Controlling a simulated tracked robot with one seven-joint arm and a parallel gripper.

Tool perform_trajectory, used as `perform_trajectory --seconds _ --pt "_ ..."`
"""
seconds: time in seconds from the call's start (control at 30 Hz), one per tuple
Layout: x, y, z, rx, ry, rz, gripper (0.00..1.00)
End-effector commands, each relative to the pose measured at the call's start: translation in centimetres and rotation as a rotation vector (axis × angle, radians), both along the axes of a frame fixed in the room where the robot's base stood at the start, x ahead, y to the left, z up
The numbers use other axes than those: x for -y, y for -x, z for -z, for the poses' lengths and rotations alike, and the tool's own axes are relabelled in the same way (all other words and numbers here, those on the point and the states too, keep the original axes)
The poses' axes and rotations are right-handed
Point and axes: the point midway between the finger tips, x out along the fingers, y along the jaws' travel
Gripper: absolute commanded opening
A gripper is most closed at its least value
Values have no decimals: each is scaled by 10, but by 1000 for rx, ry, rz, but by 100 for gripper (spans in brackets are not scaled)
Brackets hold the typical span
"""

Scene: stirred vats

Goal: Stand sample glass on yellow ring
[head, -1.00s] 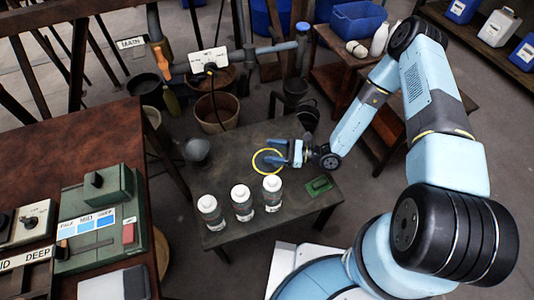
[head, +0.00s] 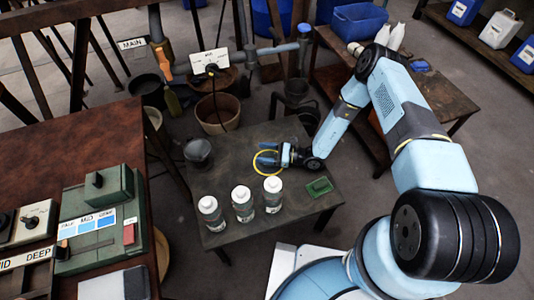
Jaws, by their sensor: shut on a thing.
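The yellow ring (head: 256,170) lies flat on the dark low table, behind the white-capped bottles. My gripper (head: 267,158) is low over the ring's area, its blue fingers pointing left and overlapping the ring in the picture. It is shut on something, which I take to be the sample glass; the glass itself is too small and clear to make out. I cannot tell whether it touches the table or is held just above it. The fingers and wrist hide the ring's right part.
Several white-capped bottles (head: 242,204) stand in a row along the table's front. A green pad (head: 319,187) lies to the right. A dark grey vessel (head: 198,153) is at the table's left edge. The table (head: 245,139) is bare behind the ring. A green control box (head: 103,222) is at left.

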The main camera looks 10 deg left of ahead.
Motion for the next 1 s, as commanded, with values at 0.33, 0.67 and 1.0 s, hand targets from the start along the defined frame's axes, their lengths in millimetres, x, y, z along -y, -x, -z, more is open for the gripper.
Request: perform_trajectory --seconds 0.33,0.67,1.0 --pt "0 -1 2 1 -1 1 71" --pt "1 -1 2 1 -1 1 95" --pt "13 -3 1 1 0 4 95"
